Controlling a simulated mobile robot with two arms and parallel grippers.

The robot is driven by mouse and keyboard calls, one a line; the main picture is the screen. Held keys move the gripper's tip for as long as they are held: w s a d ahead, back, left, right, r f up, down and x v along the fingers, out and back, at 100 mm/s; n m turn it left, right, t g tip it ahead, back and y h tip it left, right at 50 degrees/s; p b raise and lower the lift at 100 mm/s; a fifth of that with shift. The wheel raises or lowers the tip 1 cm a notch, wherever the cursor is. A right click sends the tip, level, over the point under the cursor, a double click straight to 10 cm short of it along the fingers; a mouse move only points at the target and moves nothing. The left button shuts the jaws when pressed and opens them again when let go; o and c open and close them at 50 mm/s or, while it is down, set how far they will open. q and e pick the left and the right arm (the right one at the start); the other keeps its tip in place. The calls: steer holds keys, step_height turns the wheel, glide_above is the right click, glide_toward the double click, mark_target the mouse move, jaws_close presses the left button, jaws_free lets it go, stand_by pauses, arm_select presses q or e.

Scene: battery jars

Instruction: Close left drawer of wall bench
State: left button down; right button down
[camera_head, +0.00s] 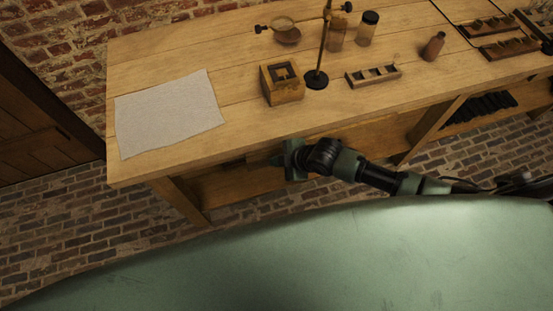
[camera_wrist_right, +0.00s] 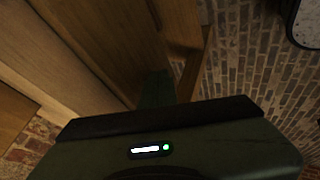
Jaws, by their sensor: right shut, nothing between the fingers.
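The wall bench (camera_head: 240,105) is a long pale wooden table against the brick wall. My right gripper (camera_head: 275,161) is shut and empty at the bench's front edge, left of the middle, with its fingertips pointing left along the front, just under the top. In the right wrist view, its dark green fingers (camera_wrist_right: 157,88) are together beside brown wooden boards (camera_wrist_right: 95,35) under the bench top. I cannot tell if they touch. The left drawer's front is not clear in the shadow under the top, and I cannot tell how far out it stands. My left gripper is not in view.
A pale cloth or sheet (camera_head: 170,112) lies on the left of the bench top. A wooden box (camera_head: 282,84), a stand (camera_head: 318,78), jars (camera_head: 367,28) and a brown bottle (camera_head: 433,46) stand farther right. The brick floor (camera_head: 75,230) is clear at left.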

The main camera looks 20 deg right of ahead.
stand_by(0.3)
steer(key=shift+w+b, duration=0.35)
steer(key=shift+w, duration=1)
steer(key=shift+s, duration=0.1)
